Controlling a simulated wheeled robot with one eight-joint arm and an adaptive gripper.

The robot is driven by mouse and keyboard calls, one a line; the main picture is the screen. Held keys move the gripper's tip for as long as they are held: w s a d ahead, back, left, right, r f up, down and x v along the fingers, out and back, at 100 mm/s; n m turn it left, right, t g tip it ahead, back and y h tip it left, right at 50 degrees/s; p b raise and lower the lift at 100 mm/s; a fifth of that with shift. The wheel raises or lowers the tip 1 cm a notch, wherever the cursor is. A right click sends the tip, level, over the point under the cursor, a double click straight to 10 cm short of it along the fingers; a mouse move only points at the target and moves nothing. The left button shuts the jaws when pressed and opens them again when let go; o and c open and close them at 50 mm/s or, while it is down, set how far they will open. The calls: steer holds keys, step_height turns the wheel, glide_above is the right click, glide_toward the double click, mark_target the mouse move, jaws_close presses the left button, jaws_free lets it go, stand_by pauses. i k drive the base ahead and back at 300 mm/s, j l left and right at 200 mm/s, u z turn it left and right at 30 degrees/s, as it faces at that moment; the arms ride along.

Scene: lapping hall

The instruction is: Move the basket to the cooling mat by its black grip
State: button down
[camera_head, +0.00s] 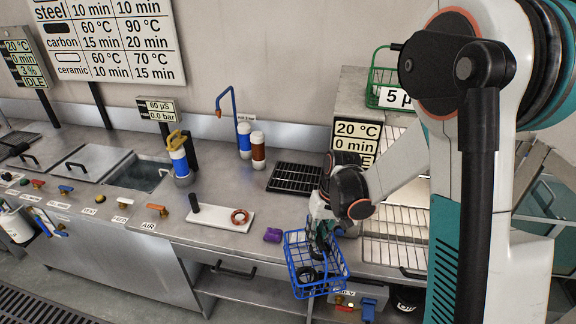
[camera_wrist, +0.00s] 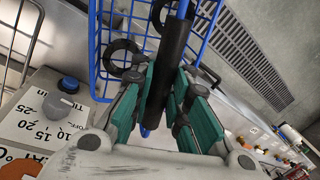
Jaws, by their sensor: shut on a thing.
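My gripper (camera_head: 321,228) is shut on the black grip (camera_wrist: 170,60) of a blue wire basket (camera_head: 303,265). In the wrist view my gripper (camera_wrist: 170,100) has its teal fingers on both sides of the grip. The basket, also in the wrist view (camera_wrist: 97,40), hangs near the bench's front edge, looking slightly tilted, with dark rings (camera_wrist: 122,50) in it. A black slatted mat (camera_head: 295,178), seemingly the cooling mat, lies bare on the bench behind the basket. Whether the basket touches the bench edge cannot be told.
A purple object (camera_head: 273,235) lies close left of the basket. A white board with a copper-coloured ring (camera_head: 240,216) is farther left. Blue and brown bottles (camera_head: 258,148) stand left of the mat. A wire rack (camera_head: 400,252) is at right, below a green basket (camera_head: 383,78).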

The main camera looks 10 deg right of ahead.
mark_target(294, 184)
steer(key=i+j, duration=0.15)
steer(key=j, duration=0.15)
steer(key=i+j+z, duration=0.1)
steer(key=j, duration=0.2)
steer(key=i+j+z, duration=0.1)
steer(key=j, duration=0.25)
steer(key=i+j, duration=0.25)
steer(key=i+z, duration=0.1)
steer(key=i, duration=0.3)
steer(key=i+j+z, duration=0.15)
steer(key=i, duration=0.2)
